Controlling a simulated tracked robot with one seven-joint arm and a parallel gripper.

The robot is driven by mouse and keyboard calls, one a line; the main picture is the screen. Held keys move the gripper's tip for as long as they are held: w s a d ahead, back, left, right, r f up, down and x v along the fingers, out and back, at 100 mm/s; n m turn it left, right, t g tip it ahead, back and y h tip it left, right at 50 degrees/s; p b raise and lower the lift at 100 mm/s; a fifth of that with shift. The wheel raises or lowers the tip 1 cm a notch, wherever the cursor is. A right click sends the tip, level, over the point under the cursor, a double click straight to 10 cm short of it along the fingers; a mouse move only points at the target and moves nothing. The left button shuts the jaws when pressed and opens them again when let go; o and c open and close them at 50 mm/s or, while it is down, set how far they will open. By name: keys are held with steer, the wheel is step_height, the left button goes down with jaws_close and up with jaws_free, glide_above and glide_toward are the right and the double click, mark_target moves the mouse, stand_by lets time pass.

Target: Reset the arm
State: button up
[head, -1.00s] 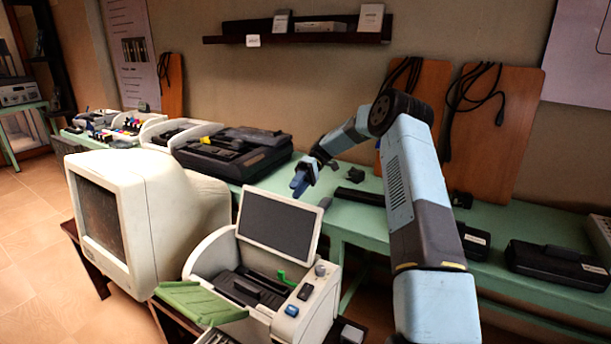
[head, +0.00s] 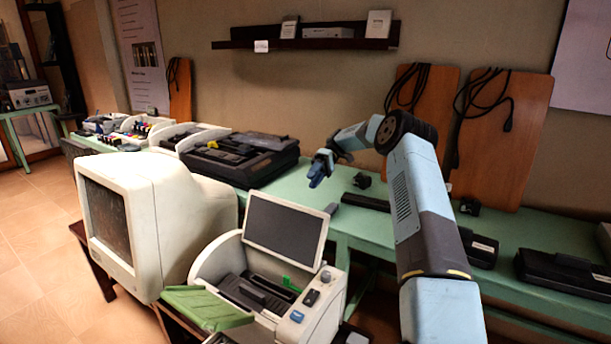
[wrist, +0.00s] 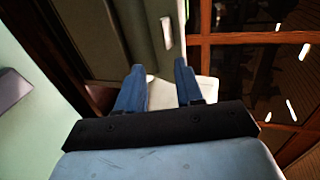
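My arm reaches up and bends left in the head view, over the green table (head: 370,222). My gripper (head: 318,170) hangs at its end above the table edge, behind the small screen of the white machine, touching nothing that I can see. In the wrist view my gripper (wrist: 160,78) shows two blue fingers spread apart with nothing between them. A pale surface lies below and beyond the fingertips.
A white machine with a tilted screen (head: 284,232) and a beige monitor (head: 150,215) stand in front. A black device (head: 240,155) lies on the green table. Two brown boards (head: 502,140) with hanging cables lean on the wall.

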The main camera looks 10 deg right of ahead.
steer(key=s+a+r+m+t+h, duration=0.2)
steer(key=s+a+r+t+h, duration=0.15)
steer(key=s+r, duration=0.6)
steer(key=s+a+r+m+t+h, duration=0.3)
steer(key=s+a+r+h, duration=0.1)
steer(key=s+r, duration=0.55)
steer(key=s+d+m+t+h, duration=0.1)
steer(key=s+d+m+t, duration=0.1)
steer(key=s, duration=1.2)
steer(key=s+d+m+t+h, duration=0.1)
steer(key=s+d+t, duration=0.3)
steer(key=s, duration=1.1)
steer(key=m+t, duration=0.1)
steer(key=t, duration=0.2)
steer(key=shift+d+f, duration=0.15)
